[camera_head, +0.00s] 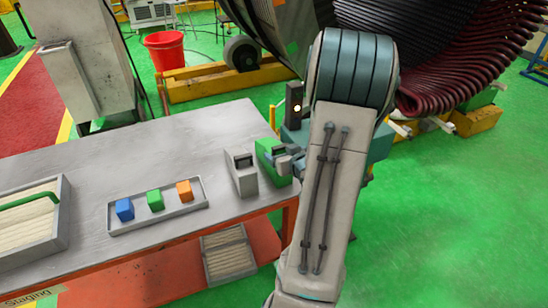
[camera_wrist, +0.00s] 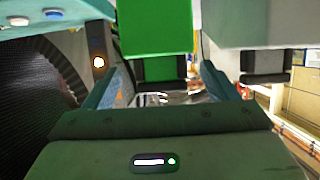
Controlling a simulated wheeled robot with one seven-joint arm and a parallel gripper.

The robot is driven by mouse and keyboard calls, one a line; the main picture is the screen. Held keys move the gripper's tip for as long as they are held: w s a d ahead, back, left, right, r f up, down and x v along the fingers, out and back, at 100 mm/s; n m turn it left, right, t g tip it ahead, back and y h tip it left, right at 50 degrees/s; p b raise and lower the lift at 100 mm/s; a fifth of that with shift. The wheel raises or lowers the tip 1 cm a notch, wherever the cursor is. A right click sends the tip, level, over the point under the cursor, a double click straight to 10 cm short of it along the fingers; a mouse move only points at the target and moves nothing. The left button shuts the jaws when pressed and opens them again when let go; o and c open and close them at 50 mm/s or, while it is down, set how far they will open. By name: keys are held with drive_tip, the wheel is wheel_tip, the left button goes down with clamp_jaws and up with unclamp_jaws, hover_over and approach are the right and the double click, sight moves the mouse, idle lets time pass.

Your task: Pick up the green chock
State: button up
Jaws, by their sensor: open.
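The green chock (camera_head: 272,160), a tall green block with a dark slot or handle, stands at the table's right end, beside a similar grey block. In the wrist view the green chock (camera_wrist: 156,25) fills the top middle, with its dark handle-like part (camera_wrist: 162,70) below. My gripper (camera_head: 287,160) is at the chock's right side in the head view, partly hidden by my arm. In the wrist view my gripper (camera_wrist: 163,88) is open, with one finger on each side of the dark part. I cannot tell whether the fingers touch it.
The grey block (camera_head: 241,172) stands just left of the chock and shows at upper right in the wrist view (camera_wrist: 235,22). A tray (camera_head: 115,220) holds small blue, green and orange blocks. A larger tray (camera_head: 62,215) lies left.

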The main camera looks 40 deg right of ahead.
drive_tip(key=shift+p+x, duration=0.85)
drive_tip(key=shift+x, duration=1.95)
drive_tip(key=shift+r, duration=0.1)
drive_tip(key=c, duration=1.2)
